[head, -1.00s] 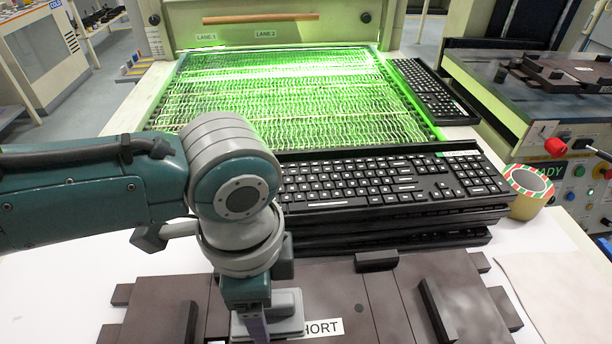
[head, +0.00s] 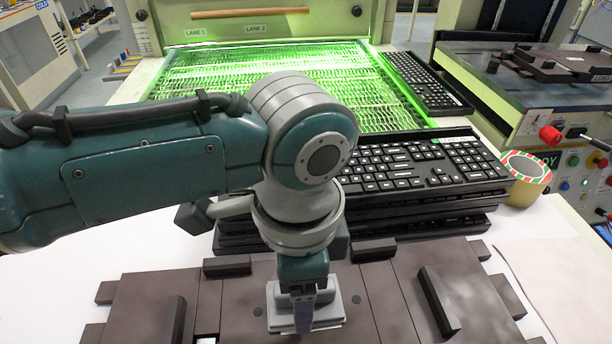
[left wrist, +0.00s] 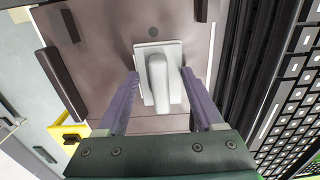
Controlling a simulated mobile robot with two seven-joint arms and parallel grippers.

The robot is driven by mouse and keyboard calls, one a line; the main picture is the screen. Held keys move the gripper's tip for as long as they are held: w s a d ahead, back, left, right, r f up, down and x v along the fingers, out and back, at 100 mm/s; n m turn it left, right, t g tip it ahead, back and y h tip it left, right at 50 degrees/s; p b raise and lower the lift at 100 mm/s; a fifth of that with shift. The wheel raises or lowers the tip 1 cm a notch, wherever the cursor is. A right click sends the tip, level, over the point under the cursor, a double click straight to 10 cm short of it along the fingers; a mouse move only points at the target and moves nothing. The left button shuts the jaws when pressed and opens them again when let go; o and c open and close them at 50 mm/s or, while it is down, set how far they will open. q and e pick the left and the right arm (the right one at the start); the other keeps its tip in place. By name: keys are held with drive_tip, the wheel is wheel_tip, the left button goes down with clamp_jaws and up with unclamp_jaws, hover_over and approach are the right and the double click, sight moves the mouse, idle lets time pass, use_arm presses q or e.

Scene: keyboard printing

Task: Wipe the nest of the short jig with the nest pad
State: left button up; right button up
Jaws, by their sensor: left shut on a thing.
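The short jig (head: 385,310) is a dark brown plate with raised blocks, lying on the white table at the front. The nest pad (head: 331,313) is a light grey block with a handle, over the middle of the jig. My left gripper (head: 303,306) points down and is shut on the pad's handle. In the left wrist view the pad (left wrist: 147,93) sits between the two purple fingers, over the jig's flat surface (left wrist: 110,60). I cannot tell whether its underside touches the plate. The label seen earlier is hidden now. My right gripper is out of view.
A stack of black keyboards (head: 420,170) stands just behind the jig. Behind it is a green-lit conveyor mesh (head: 220,75), with another keyboard (head: 428,88) at its right. A tape roll (head: 527,180) stands at the right. Raised blocks (head: 440,300) flank the pad.

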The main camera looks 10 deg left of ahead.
sight(338, 287)
use_arm(q)
drive_tip(key=shift+w+d+f+b, duration=0.15)
drive_tip(key=shift+d+b, duration=0.4)
drive_tip(key=shift+d, duration=0.25)
drive_tip(key=shift+w+d+b, duration=0.15)
drive_tip(key=shift+d+b, duration=0.15)
drive_tip(key=shift+d, duration=0.25)
drive_tip(key=shift+w+d+b, duration=0.25)
drive_tip(key=shift+d+b, duration=0.55)
drive_tip(key=shift+b, duration=0.05)
drive_tip(key=shift+w+d+b, duration=0.15)
drive_tip(key=shift+d+b, duration=0.2)
drive_tip(key=shift+d, duration=0.15)
wheel_tip(338, 287, up, 8)
drive_tip(key=p, duration=0.8)
drive_tip(key=shift+p, duration=0.35)
